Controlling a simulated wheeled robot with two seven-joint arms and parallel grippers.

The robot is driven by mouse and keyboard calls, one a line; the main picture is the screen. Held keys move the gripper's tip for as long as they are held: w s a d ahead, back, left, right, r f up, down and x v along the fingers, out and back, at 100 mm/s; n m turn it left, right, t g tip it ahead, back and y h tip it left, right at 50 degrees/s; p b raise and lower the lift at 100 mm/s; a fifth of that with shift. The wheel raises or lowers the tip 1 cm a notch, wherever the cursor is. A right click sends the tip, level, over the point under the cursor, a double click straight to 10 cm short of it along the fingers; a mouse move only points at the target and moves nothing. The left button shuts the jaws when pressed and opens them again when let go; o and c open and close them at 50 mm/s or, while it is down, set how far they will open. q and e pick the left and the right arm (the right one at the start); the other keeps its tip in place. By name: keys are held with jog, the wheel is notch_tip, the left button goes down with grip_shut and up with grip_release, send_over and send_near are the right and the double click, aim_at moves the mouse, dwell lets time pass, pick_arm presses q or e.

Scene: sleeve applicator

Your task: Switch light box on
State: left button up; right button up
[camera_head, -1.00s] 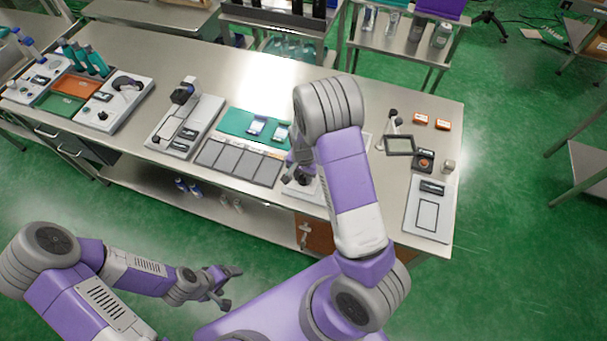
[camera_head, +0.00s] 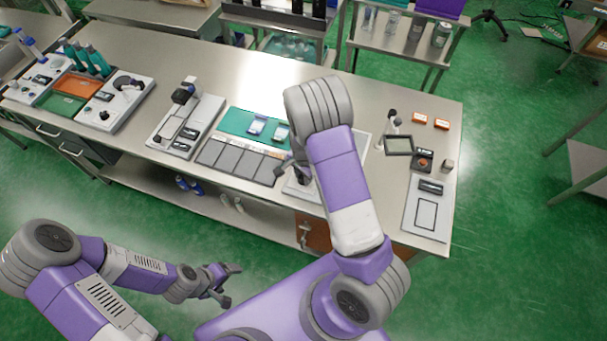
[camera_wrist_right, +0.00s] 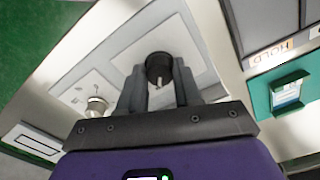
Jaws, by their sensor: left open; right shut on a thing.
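A flat white box (camera_wrist_right: 195,30), which looks like the light box, lies on the bench's front side; my right arm covers much of it in the head view. A round black knob (camera_wrist_right: 158,68) stands up from it, with a small pale mark on its top. My right gripper (camera_wrist_right: 160,88) has its two fingers around this knob and is shut on it. In the head view the right gripper (camera_head: 290,174) is partly hidden behind my arm. My left gripper (camera_head: 226,286) is open and empty, in front of the bench and away from it.
A green mat with grey panels (camera_head: 237,160) lies left of the right gripper. A framed lens on a stand (camera_head: 399,145) and a white outlined plate (camera_head: 427,213) are to the right. A smaller pale knob (camera_wrist_right: 97,105) is near the black one.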

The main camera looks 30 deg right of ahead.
jog(key=o, duration=1)
jog(key=shift+o, duration=0.2)
notch_tip(320, 180, up, 8)
jog(key=shift+f+p, duration=0.2)
jog(key=shift+p, duration=0.3)
jog(key=shift+s+f, duration=0.1)
